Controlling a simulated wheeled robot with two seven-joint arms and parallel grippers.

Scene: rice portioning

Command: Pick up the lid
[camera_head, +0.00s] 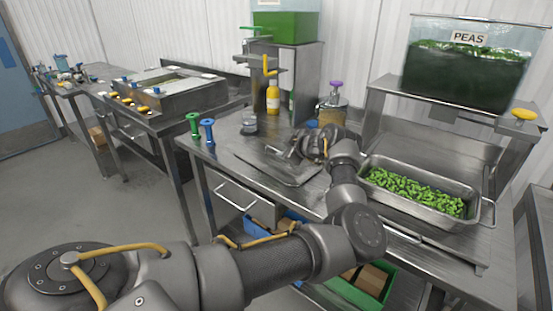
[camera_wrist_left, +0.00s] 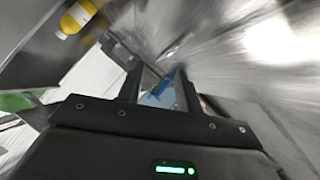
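A flat steel lid (camera_head: 268,165) lies on the steel worktable, left of the pan of peas. My left gripper (camera_head: 285,151) reaches over its upper right part from the right. In the left wrist view, the two dark fingers (camera_wrist_left: 158,85) stand apart, with a gap between them through which something blue shows. A shiny steel surface (camera_wrist_left: 230,60), blurred, fills the upper right there. The gripper and wrist hide part of the lid. I cannot tell whether the fingers touch its handle. My right gripper is not in view.
A steel pan of green peas (camera_head: 475,211) stands right of my wrist. A yellow bottle (camera_head: 273,98), a purple-knobbed jar (camera_head: 328,115) and a small glass container (camera_head: 249,124) stand behind. Green (camera_head: 194,124) and blue (camera_head: 207,130) spool-shaped handles stand at the left edge.

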